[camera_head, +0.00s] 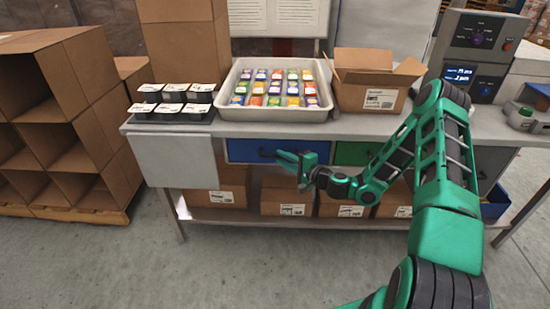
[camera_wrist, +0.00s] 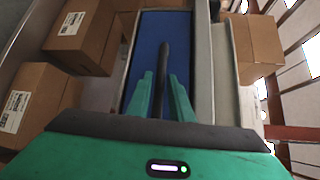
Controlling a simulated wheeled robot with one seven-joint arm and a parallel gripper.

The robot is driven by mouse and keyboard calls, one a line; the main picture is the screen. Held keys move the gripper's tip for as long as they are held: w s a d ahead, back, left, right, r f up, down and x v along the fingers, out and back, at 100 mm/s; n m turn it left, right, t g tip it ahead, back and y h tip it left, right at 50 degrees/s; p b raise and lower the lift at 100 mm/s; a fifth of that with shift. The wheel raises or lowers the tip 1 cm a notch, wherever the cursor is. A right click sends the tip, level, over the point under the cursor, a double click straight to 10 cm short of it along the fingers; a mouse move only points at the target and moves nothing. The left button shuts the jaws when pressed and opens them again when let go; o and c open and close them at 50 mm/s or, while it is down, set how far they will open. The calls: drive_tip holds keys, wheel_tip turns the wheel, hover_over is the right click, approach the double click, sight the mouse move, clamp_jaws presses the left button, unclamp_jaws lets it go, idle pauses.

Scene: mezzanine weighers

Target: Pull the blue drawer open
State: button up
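The blue drawer (camera_head: 240,149) is under the bench top, left of a green drawer, and looks shut. Its front also fills the middle of the wrist view (camera_wrist: 150,40). Its dark bar handle (camera_head: 266,153) shows in the head view left of my gripper (camera_head: 287,160), which covers the rest. In the wrist view the handle (camera_wrist: 164,60) runs down the picture and lines up with the gap between my green fingers. My gripper is open, with a finger to each side of that line. I cannot tell whether the fingers touch the handle.
The green drawer (camera_head: 353,153) is right of the blue one, partly behind my arm. Cardboard boxes (camera_head: 287,196) stand on the shelf below. A white tray (camera_head: 274,114) of colourful packs and an open carton (camera_head: 370,95) sit on the bench. The floor in front is clear.

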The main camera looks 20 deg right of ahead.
drive_tip(key=shift+x, duration=1.6)
drive_tip(key=shift+r, duration=0.1)
